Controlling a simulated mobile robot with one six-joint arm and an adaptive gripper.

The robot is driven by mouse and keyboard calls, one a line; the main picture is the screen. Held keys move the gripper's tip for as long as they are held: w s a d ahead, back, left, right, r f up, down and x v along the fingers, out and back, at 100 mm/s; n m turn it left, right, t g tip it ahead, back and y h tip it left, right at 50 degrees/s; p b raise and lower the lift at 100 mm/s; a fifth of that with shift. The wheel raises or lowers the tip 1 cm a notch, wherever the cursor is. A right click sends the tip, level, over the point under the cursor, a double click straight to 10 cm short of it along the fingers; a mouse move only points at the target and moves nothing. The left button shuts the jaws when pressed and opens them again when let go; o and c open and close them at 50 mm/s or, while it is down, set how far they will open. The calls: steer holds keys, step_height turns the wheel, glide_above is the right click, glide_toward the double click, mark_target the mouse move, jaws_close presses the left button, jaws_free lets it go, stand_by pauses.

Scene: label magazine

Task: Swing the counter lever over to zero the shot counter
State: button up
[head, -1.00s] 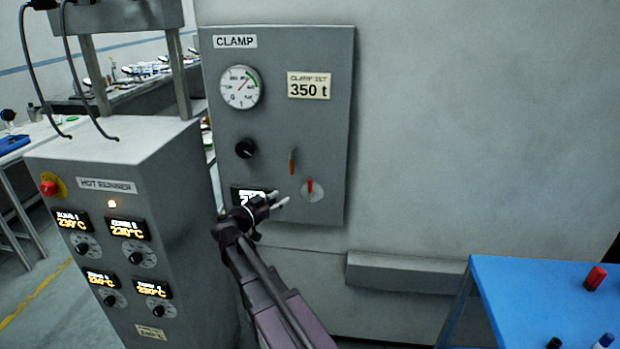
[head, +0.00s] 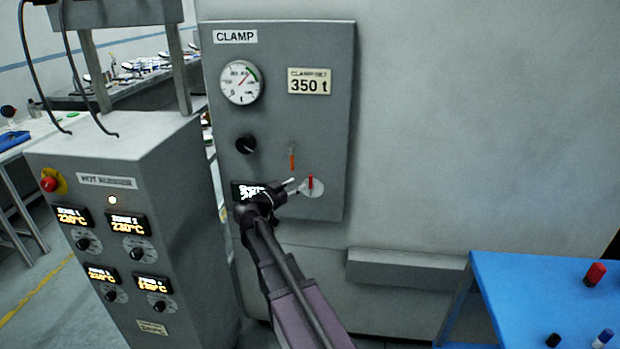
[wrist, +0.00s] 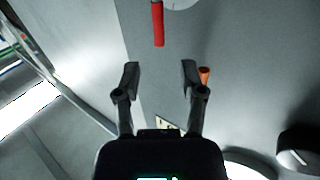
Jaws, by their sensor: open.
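The grey CLAMP panel (head: 225,120) carries a red lever (head: 311,183) on a pale round plate (head: 317,192), and a slim orange lever (head: 292,161) up and left of it. Neither is labelled as the counter lever. My gripper (head: 293,187) is open and empty, just left of the red lever. In the wrist view the red lever (wrist: 158,24) lies ahead of the gap between my fingertips (wrist: 160,73), apart from them. The orange lever (wrist: 204,76) shows just outside the right finger. My wrist partly covers the lit display (head: 242,190).
A black knob (head: 246,145), a dial gauge (head: 241,83) and a 350 t plate (head: 309,82) are on the panel. The hot runner cabinet (head: 130,200) stands close on the left. A blue table (head: 530,310) is at lower right. The wall right of the panel is bare.

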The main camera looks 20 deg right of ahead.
mark_target(310, 177)
steer(key=shift+x, duration=3.55)
jaws_close()
steer(key=shift+a, duration=0.15)
